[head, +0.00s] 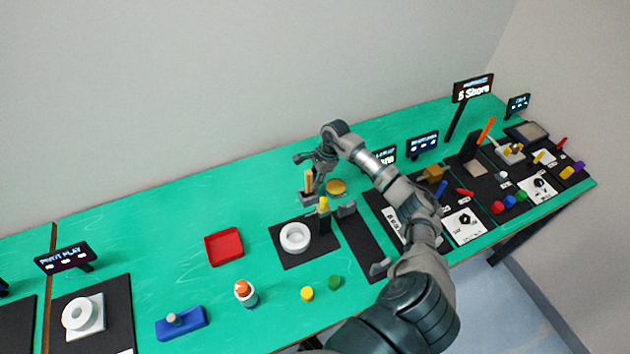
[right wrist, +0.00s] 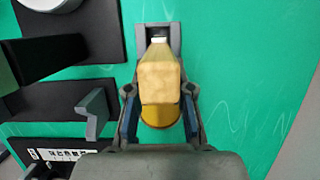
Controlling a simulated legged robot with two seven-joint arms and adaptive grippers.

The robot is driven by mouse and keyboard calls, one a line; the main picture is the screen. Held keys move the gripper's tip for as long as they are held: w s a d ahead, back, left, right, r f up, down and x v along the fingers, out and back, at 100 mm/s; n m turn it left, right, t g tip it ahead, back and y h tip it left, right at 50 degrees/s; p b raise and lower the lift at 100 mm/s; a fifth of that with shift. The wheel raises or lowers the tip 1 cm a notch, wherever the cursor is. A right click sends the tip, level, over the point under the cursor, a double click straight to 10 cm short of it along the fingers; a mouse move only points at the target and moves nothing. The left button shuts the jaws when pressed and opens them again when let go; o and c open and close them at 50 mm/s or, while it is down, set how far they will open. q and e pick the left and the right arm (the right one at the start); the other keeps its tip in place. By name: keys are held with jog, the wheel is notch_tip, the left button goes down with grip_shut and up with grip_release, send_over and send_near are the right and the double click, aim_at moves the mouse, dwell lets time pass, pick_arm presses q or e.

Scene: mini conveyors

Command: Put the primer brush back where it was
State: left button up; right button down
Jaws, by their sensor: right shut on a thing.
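My right gripper (head: 314,186) is above the green table, behind the black mat with the white ring. In the right wrist view its two fingers (right wrist: 160,118) are shut on the primer brush (right wrist: 161,78), a tan, wood-coloured block. In the head view the brush (head: 309,182) shows as a small upright tan piece between the fingers. A grey slotted holder (right wrist: 172,36) shows just beyond the brush in the wrist view, with a small white piece at the brush's end. I cannot tell whether brush and holder touch. My left gripper is not in view.
A white ring (head: 295,237) sits on a black mat, with a grey bracket (head: 380,267) to its right. Several signs and parts crowd the right.

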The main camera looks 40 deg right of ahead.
jog(key=c, duration=1.1)
grip_release()
jog(key=shift+a, duration=0.35)
jog(key=shift+o, duration=0.4)
jog(key=shift+a, duration=0.15)
jog(key=shift+r, duration=0.1)
jog(key=shift+d+r, duration=0.2)
jog(key=shift+d, duration=0.25)
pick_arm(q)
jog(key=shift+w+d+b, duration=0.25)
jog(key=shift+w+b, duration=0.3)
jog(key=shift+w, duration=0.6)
pick_arm(e)
jog(key=v, duration=1.1)
jog(key=shift+d, duration=0.25)
jog(key=shift+a+r, duration=0.1)
jog(key=shift+r, duration=0.05)
